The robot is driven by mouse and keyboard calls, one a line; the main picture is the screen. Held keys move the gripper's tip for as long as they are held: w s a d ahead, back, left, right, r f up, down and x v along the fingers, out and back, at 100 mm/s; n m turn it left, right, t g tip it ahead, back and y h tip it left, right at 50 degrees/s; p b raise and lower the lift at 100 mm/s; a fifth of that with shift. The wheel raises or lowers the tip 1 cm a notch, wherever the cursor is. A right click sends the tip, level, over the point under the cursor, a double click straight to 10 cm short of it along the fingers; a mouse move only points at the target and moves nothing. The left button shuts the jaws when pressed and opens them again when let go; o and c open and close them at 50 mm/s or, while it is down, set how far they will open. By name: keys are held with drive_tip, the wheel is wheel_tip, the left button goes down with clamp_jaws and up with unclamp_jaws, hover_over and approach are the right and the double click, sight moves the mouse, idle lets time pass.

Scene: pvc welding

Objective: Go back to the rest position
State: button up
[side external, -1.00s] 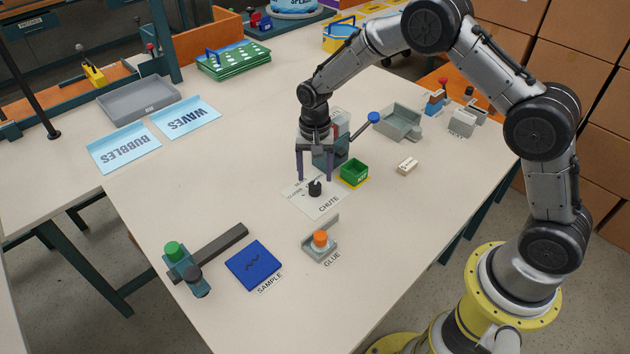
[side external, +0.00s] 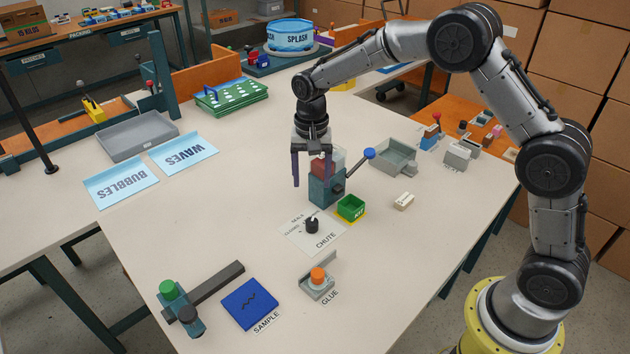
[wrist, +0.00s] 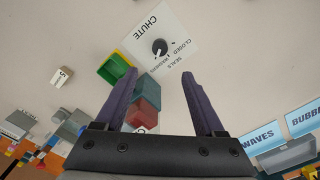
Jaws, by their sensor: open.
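My gripper (side external: 311,180) is open and empty, pointing down above the table. In the wrist view its two purple fingers (wrist: 159,73) are spread with nothing between the tips. The black knob (side external: 312,225) on the white CHUTE card (side external: 325,241) stands below my gripper and apart from it. It also shows in the wrist view, the knob (wrist: 159,46) lying beyond the fingertips. The teal and red block with a blue-knobbed lever (side external: 322,188) is close by on the right, partly behind the fingers. I cannot tell the exact gap.
A green bin (side external: 351,208) and a small pale block (side external: 404,201) are right of the knob. A blue SAMPLE tile (side external: 250,304), the GLUE holder (side external: 317,287) and a green-button fixture (side external: 172,293) are in front. A grey tray (side external: 396,157) is behind right. The table's left middle is clear.

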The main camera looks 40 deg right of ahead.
drive_tip(key=s+d+r+t, duration=0.1)
drive_tip(key=s+r+t, duration=0.25)
drive_tip(key=r, duration=1.05)
drive_tip(key=s+d+r+n+t, duration=0.1)
drive_tip(key=s+d+r, duration=0.1)
drive_tip(key=s+r, duration=0.65)
drive_tip(key=s+f+n, duration=0.3)
drive_tip(key=s+n, duration=0.1)
drive_tip(key=s, duration=0.5)
drive_tip(key=s+f+n+t, duration=0.1)
drive_tip(key=s+f+n, duration=0.3)
drive_tip(key=s, duration=0.6)
drive_tip(key=shift+s+d+f, duration=0.2)
drive_tip(key=shift+s+d, duration=0.05)
drive_tip(key=shift+s, duration=0.05)
